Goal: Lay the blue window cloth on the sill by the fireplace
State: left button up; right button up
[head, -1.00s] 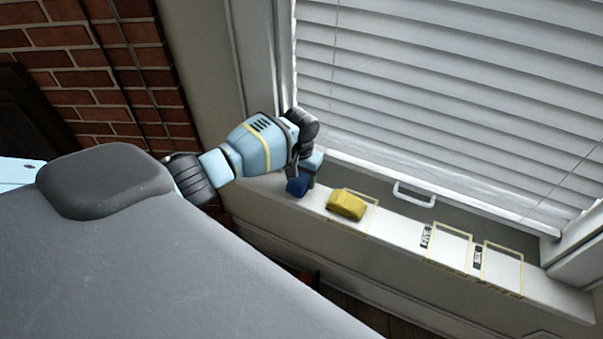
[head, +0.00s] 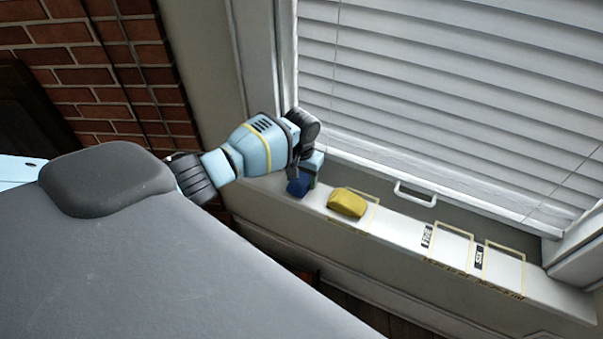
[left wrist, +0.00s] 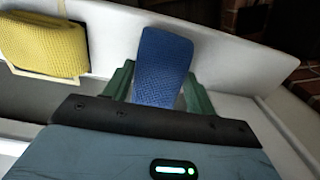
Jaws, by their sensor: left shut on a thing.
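The blue window cloth (head: 298,187) is at the left end of the white sill (head: 395,229), close to the brick side. It also shows in the left wrist view (left wrist: 161,66) as a blue textured piece between green fingers. My left gripper (head: 306,174) is shut on the blue cloth, low at the sill; in the left wrist view (left wrist: 157,92) a finger shows on each side of the cloth. I cannot tell whether the cloth touches the sill. My right gripper is not in view.
A yellow cloth (head: 346,203) lies on the sill just right of the blue one; it also shows in the left wrist view (left wrist: 42,45). Outlined spaces marked FIVE (head: 449,246) and SIX (head: 501,268) are empty. Blinds (head: 450,90) hang behind, with a white handle (head: 414,194) below.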

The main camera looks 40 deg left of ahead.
pick_arm(q)
jog(key=shift+f, duration=0.3)
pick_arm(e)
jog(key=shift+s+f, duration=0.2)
pick_arm(q)
jog(key=o, duration=1)
jog(key=shift+o, duration=0.2)
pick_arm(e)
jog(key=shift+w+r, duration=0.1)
pick_arm(q)
notch_tip(320, 180, up, 6)
jog(key=shift+w+r+p, duration=0.1)
jog(key=shift+r+p, duration=0.05)
jog(key=shift+p, duration=0.45)
jog(key=shift+r, duration=0.75)
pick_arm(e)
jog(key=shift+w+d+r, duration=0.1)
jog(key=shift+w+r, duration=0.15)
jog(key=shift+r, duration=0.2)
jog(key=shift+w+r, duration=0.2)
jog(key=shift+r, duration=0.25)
